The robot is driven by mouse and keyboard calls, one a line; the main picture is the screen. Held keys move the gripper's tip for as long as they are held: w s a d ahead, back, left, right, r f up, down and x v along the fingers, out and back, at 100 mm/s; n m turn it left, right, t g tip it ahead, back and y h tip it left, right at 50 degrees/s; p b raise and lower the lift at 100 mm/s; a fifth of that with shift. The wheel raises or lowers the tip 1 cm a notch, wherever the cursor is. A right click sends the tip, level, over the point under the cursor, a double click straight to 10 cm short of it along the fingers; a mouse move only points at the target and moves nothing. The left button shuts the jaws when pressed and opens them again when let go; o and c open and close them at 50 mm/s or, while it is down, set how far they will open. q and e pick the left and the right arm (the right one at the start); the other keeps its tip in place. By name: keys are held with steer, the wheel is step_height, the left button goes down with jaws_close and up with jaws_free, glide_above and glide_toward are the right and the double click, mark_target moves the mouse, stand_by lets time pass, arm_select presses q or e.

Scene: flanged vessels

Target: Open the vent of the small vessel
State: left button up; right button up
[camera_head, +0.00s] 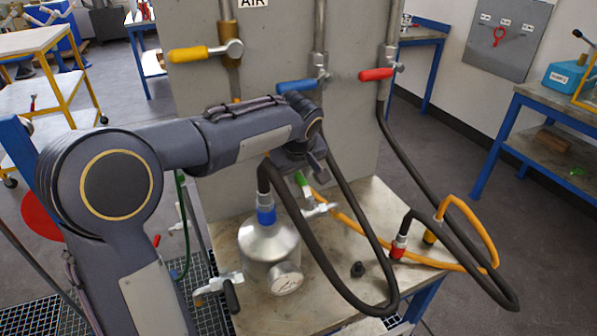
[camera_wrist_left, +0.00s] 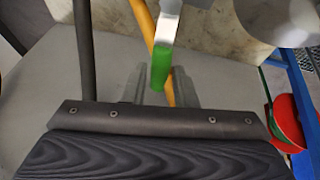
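The small vessel (camera_head: 262,243) is a silvery metal pot with a domed top, standing on the bench. A blue coupling (camera_head: 266,215) with a black hose sits on top. A valve with a green handle (camera_head: 303,186) shows at its upper right, partly hidden by my left gripper (camera_head: 310,172). In the left wrist view the green handle (camera_wrist_left: 161,67) points towards my left gripper (camera_wrist_left: 160,86). Its fingers are apart, one on each side of the handle's end, with gaps visible. Whether the handle lies fully between them in depth I cannot tell. My right gripper is out of view.
A gauge (camera_head: 286,279) and a black-handled valve (camera_head: 231,295) are low on the vessel. A black hose loops close to my left gripper. An orange hose (camera_head: 350,228) runs behind. A grey panel (camera_head: 345,130) carries yellow, blue and red valve handles.

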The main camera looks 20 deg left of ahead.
arm_select(q)
jaws_close()
steer(key=shift+w+m, duration=0.1)
steer(key=shift+m, duration=0.2)
steer(key=shift+w+d+m+g+h+p, duration=0.15)
steer(key=shift+d+m+g+h+p, duration=0.3)
steer(key=shift+d+m+h+p, duration=1.65)
steer(key=shift+w+d+m+g+h+b, duration=0.15)
steer(key=shift+d+m+g, duration=0.4)
steer(key=shift+m, duration=3.15)
steer(key=shift+w+d+m+g+h+p, duration=0.25)
steer(key=shift+d+m+h+p, duration=1)
steer(key=shift+m, duration=1.65)
steer(key=shift+s+d+b, duration=0.1)
steer(key=shift+d+b, duration=0.2)
steer(key=shift+o, duration=2)
jaws_free()
